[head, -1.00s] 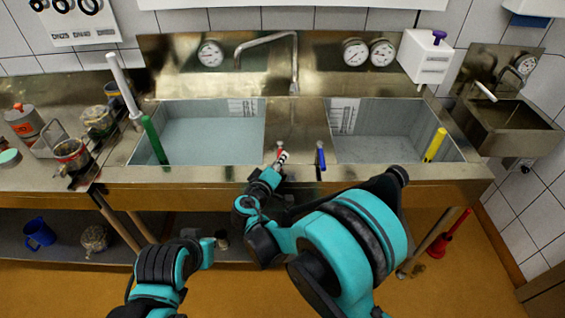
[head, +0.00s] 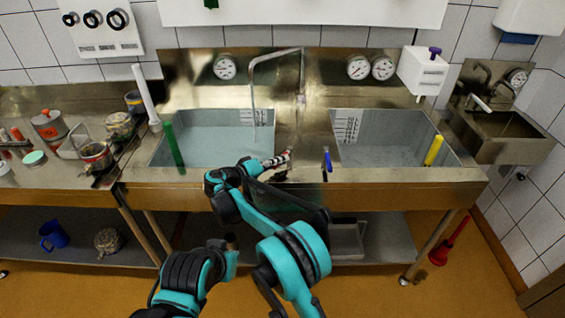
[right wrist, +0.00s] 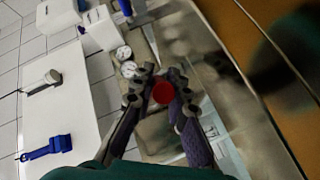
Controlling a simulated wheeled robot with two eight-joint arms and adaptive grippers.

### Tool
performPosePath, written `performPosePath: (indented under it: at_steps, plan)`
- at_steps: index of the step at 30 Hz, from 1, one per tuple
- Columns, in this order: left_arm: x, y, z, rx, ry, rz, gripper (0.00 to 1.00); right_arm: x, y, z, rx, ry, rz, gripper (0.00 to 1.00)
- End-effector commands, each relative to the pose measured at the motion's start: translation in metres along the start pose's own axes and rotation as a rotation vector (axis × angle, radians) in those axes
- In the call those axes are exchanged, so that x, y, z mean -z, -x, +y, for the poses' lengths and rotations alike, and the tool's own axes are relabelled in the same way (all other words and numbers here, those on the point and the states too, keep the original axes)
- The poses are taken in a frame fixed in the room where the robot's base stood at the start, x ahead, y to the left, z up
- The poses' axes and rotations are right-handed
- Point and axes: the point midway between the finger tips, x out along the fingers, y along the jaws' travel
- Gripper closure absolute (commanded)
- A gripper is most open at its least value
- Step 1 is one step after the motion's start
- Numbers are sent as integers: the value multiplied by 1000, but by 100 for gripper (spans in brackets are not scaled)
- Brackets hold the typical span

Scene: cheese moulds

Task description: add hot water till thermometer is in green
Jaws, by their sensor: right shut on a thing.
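My right gripper (head: 280,158) is at the front rim between the two basins, shut on the red tap handle (right wrist: 163,92), whose round red end shows between the fingers in the right wrist view. The blue tap handle (head: 327,160) stands free to its right. The spout (head: 278,54) reaches over the left basin (head: 213,146), which holds pale water. A thin vertical stream (head: 254,105) appears to fall from its end. Round dials hang on the back panel, one on the left (head: 225,67) and two on the right (head: 358,68); their needles and colours are too small to read.
A green rod (head: 174,145) leans in the left basin, a yellow one (head: 433,150) in the right basin (head: 385,140). Pots and jars crowd the left counter (head: 60,195). A white box (head: 422,70) is mounted at the back right.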

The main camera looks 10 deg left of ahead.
Motion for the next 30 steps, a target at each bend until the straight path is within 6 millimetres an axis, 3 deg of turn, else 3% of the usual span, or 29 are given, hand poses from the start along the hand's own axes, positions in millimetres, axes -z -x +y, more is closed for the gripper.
performPosePath:
  at_steps: [13,14,15,16,25,30]
  plan:
    - [0,0,0,0,0,0,100,1,0,-1,-5,-3,-9,100]
    - [0,0,0,0,0,0,100,1,0,-1,-5,-3,-9,78]
    - [0,0,0,0,0,0,100,1,0,-1,-5,-3,-9,67]
    - [0,0,0,0,0,0,100,1,0,-1,-5,-3,-8,64]
    - [0,0,0,0,0,0,100,1,0,1,-5,-3,-8,64]
    - [0,0,0,0,0,0,100,11,4,16,-5,-3,-8,64]
